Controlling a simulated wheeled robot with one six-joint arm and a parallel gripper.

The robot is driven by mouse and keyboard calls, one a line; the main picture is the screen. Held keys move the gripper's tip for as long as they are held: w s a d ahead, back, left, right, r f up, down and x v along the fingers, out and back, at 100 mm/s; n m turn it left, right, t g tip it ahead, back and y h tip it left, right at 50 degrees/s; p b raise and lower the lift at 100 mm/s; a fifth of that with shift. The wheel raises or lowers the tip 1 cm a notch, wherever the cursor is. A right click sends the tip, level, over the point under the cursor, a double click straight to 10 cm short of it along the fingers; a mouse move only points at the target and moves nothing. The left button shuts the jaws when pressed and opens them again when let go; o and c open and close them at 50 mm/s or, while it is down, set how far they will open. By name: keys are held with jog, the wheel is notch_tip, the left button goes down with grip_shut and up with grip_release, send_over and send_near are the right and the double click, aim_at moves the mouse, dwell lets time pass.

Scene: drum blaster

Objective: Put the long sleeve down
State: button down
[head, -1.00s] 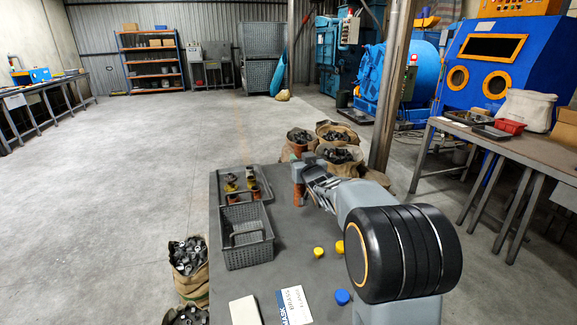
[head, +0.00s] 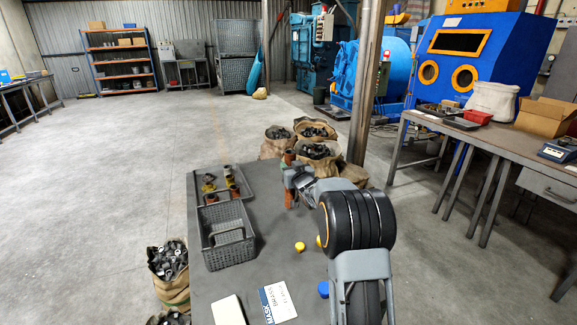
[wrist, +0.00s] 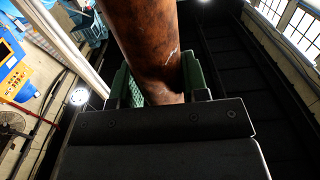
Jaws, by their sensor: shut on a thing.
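The long sleeve (head: 289,198) is a brown, copper-coloured tube, held roughly upright over the far right part of the dark table (head: 262,205). My gripper (head: 291,178) is shut around its middle, and the tube shows above and below the jaws. In the wrist view the sleeve (wrist: 150,50) fills the space between the green-padded fingers (wrist: 158,88), with a pale scratch on its side. I cannot tell whether its lower end touches the table. A shallow grey tray (head: 246,191) at the table's far left holds several brown and yellow fittings.
A grey basket (head: 229,257) stands in front of the tray. Filled sacks (head: 277,146) stand beyond the table. The table's middle is clear.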

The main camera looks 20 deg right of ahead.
jog(key=shift+a+f, duration=0.1)
jog(key=shift+f, duration=0.9)
jog(key=shift+f+b, duration=0.1)
jog(key=shift+b, duration=0.2)
jog(key=c, duration=0.6)
grip_release()
jog(key=shift+f, duration=0.25)
jog(key=shift+r, duration=0.1)
jog(key=s, duration=1.2)
jog(key=s+a+f+g, duration=0.1)
jog(key=s+a+g, duration=0.3)
jog(key=s, duration=0.5)
jog(key=s+a+f+g, duration=0.2)
jog(key=s+a+g, duration=0.3)
jog(key=s, duration=0.4)
jog(key=s+a+f+g, duration=0.2)
jog(key=s+a+g, duration=0.3)
jog(key=s, duration=0.4)
jog(key=shift+s+f+g, duration=0.25)
jog(key=shift+g, duration=0.35)
